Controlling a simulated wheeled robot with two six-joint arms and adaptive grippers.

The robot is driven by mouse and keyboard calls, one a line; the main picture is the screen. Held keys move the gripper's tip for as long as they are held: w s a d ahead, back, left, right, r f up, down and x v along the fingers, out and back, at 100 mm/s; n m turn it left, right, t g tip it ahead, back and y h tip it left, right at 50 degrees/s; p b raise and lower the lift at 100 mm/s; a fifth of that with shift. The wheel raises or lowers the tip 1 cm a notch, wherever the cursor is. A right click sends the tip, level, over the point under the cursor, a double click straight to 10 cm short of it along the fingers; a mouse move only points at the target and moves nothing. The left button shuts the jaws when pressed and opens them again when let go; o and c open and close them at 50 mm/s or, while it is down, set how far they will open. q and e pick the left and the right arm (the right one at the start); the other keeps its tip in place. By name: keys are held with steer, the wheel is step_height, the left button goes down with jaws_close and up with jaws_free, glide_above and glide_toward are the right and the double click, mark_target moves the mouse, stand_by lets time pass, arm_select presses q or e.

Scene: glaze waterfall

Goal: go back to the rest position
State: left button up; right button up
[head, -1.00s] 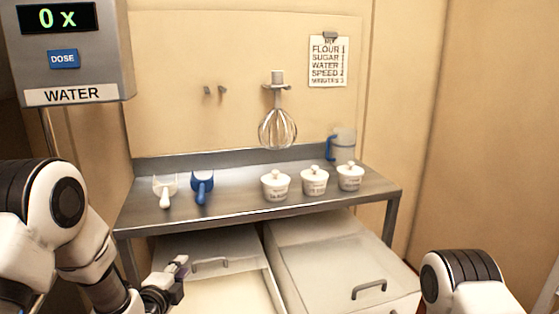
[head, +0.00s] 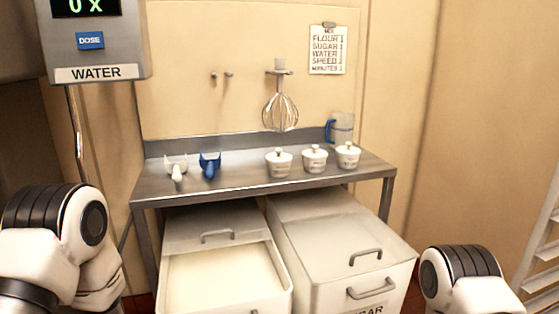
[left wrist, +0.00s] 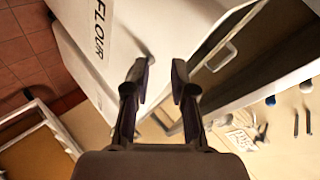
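My left gripper (left wrist: 158,78) shows in the left wrist view, with its two dark fingers apart and nothing between them. Beyond them is the white flour bin (left wrist: 75,12) with its FLOUR label. In the head view only the upper links of my left arm show at the lower left; its gripper is out of frame there. Part of my right arm shows at the lower right, and its gripper is not in view.
The flour bin (head: 168,290) stands open under the steel table (head: 235,191), beside the closed sugar bin (head: 345,300). Two scoops, several lidded pots and a jug (head: 343,128) stand on the table. The water dispenser (head: 100,40) hangs at the left.

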arm_select(q)
steer(key=s+f+n+g+b, duration=0.3)
steer(key=s+f+n+g, duration=0.25)
steer(key=s+f, duration=0.8)
steer(key=s+f+n+g+b, duration=0.25)
steer(key=s+f+n, duration=0.2)
steer(key=s, duration=0.45)
steer(key=s+f+n+g+b, duration=0.1)
steer(key=s+f+n+g, duration=0.3)
steer(key=s, duration=0.5)
step_height(320, 180, up, 18)
steer(key=m+t+y+p, duration=0.1)
steer(key=p, duration=1.7)
steer(key=shift+a+f, duration=0.15)
steer(key=shift+a, duration=0.25)
